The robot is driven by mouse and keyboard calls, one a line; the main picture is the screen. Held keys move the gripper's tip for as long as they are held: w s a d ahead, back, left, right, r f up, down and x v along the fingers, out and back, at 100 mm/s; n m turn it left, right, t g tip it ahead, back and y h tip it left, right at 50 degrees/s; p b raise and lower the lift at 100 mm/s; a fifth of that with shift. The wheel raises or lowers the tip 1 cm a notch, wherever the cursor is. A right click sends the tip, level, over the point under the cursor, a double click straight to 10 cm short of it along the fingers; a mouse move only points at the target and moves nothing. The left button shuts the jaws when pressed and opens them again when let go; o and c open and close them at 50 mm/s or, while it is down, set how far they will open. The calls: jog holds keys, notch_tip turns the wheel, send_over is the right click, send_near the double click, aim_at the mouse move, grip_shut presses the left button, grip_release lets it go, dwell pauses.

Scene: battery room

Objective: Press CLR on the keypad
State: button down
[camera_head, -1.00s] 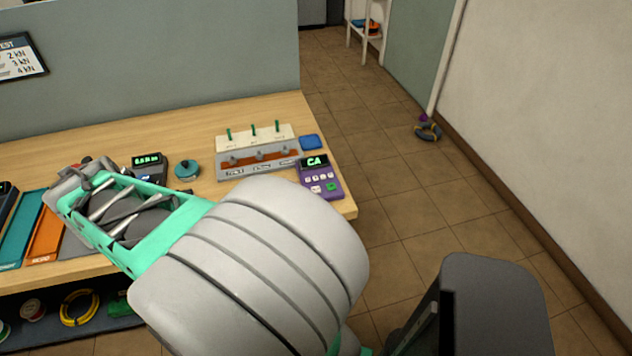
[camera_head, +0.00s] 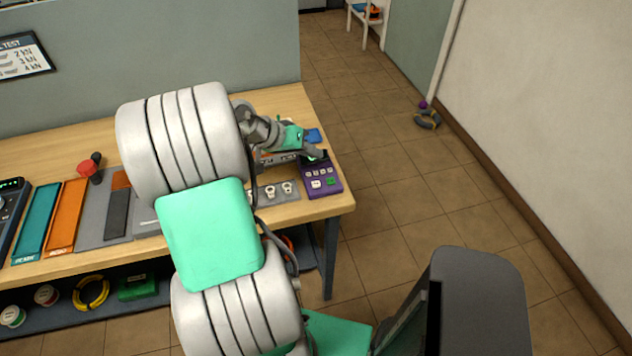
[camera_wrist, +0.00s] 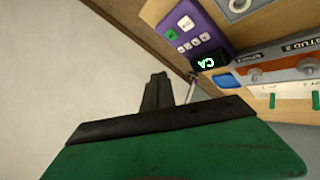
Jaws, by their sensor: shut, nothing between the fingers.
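The purple keypad (camera_head: 322,190) lies near the right end of the workbench, with white keys and one green key at its front. My gripper (camera_head: 318,155) is shut and empty, over the back part of the keypad, and covers much of its display in the head view. In the wrist view the keypad (camera_wrist: 192,35) is at the top, its lit display reading CA. The gripper's dark fingertips (camera_wrist: 157,78) are together, left of and below the display in that picture. The key labels are too small to read. No contact with a key shows.
A blue pad (camera_head: 313,136) is behind the keypad. Teal (camera_head: 37,222) and orange (camera_head: 67,215) trays lie at the bench's left.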

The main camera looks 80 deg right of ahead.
aim_at(313, 185)
jog(key=shift+f, duration=0.1)
notch_tip(313, 185, down, 9)
jog(key=b, duration=0.6)
jog(key=shift+r, duration=0.2)
dwell(1.5)
jog(key=shift+f+b, duration=0.4)
jog(key=shift+b, duration=0.1)
jog(key=shift+f+b, duration=0.35)
jog(key=shift+f, duration=0.1)
dwell(0.3)
dwell(0.4)
jog(key=shift+r+p, duration=0.65)
jog(key=shift+r, duration=0.2)
jog(key=shift+r+p, duration=1.85)
jog(key=shift+r, duration=0.65)
